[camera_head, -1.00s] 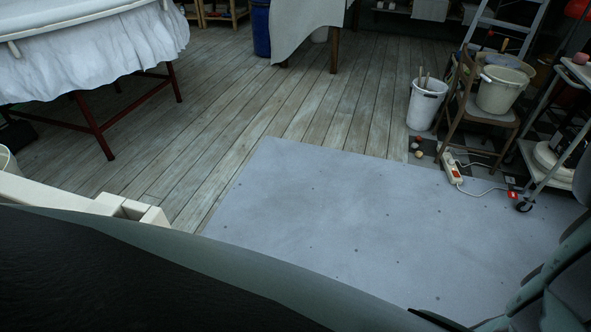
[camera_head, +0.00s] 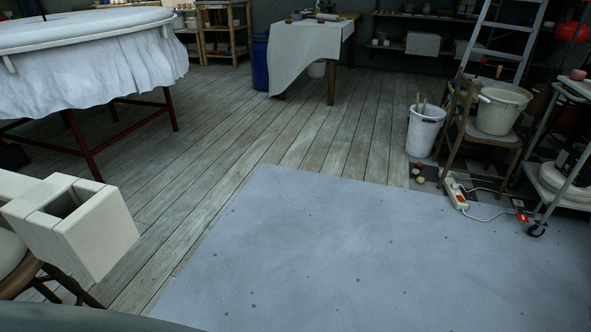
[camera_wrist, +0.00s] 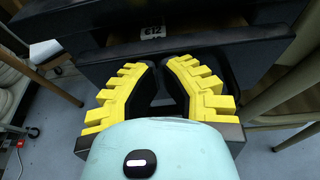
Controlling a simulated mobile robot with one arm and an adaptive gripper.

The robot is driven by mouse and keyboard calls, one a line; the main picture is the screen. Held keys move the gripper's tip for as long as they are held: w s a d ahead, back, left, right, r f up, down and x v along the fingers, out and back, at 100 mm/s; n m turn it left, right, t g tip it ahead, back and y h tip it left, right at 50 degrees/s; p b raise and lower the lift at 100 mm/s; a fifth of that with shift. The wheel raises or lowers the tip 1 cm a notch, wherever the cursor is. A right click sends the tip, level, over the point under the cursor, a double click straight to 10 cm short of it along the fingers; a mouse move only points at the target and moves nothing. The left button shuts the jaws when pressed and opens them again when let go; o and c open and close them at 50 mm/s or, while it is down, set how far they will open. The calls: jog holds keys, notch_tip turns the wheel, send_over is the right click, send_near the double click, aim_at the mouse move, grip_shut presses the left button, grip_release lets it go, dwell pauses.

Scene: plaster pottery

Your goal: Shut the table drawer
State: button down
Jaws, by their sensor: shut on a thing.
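In the wrist view my gripper (camera_wrist: 160,66) has two curved fingers with stepped yellow pads, their tips drawn close together. The tips are at a broad dark panel. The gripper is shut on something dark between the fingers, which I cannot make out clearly. I cannot tell whether this dark thing belongs to the table drawer. No drawer can be clearly made out in the head view, and my gripper does not show there.
A cream hollow block (camera_head: 100,232) juts in at the lower left. A white-skirted table (camera_head: 90,75) stands behind it. A white bucket (camera_head: 424,132), a chair (camera_head: 478,150) and a wheeled cart (camera_head: 560,185) stand right. The grey floor patch (camera_head: 370,250) is clear.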

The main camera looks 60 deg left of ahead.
jog(key=shift+b+x, duration=1.15)
jog(key=shift+x, duration=0.05)
jog(key=shift+w+d+r+b, duration=0.3)
jog(key=shift+w+d+b, duration=0.1)
jog(key=shift+b, duration=0.1)
jog(key=shift+r, duration=0.1)
